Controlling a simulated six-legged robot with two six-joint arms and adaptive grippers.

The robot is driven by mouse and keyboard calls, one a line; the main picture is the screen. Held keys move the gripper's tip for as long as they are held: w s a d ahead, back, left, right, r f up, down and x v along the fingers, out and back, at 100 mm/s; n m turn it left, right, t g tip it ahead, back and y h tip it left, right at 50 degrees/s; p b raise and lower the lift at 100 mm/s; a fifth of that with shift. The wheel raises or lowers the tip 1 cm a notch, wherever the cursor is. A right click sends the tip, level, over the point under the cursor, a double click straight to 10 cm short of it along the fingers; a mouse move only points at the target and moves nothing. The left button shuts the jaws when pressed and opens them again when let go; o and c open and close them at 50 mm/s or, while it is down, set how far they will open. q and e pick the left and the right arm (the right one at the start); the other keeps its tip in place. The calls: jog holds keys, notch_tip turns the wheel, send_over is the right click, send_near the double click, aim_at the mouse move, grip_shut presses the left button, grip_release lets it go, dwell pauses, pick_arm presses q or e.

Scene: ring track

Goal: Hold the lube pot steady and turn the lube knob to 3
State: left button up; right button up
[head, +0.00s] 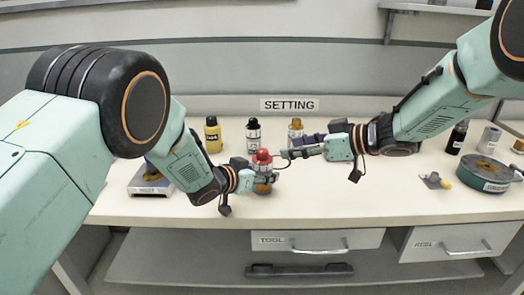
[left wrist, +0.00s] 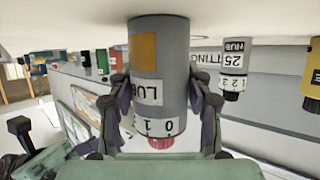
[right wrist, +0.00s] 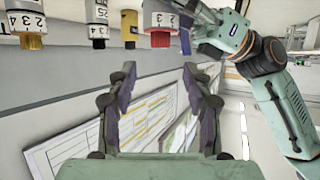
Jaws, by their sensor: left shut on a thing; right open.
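The lube pot (left wrist: 160,75) is a grey cylinder with an orange patch, a LUB label and a white number band. It appears inverted in the left wrist view. My left gripper (left wrist: 160,95) is shut around its body, one finger on each side. The red lube knob (head: 262,156) tops the pot in the head view and shows in the right wrist view (right wrist: 160,40) by the band's 2 and 3. My right gripper (right wrist: 160,82) is open and empty, its fingertips short of the knob. I cannot tell the knob's setting.
A yellow bottle (head: 212,136) and two other pots (head: 253,135) (head: 295,131) stand behind, below the SETTING sign (head: 289,104). A scale (head: 149,186) is at left. A round green container (head: 484,177) and a black bottle (head: 457,138) are at right. The front counter is mostly clear.

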aim_at(263, 151)
jog(key=x, duration=1)
jog(key=shift+a, duration=0.2)
grip_shut()
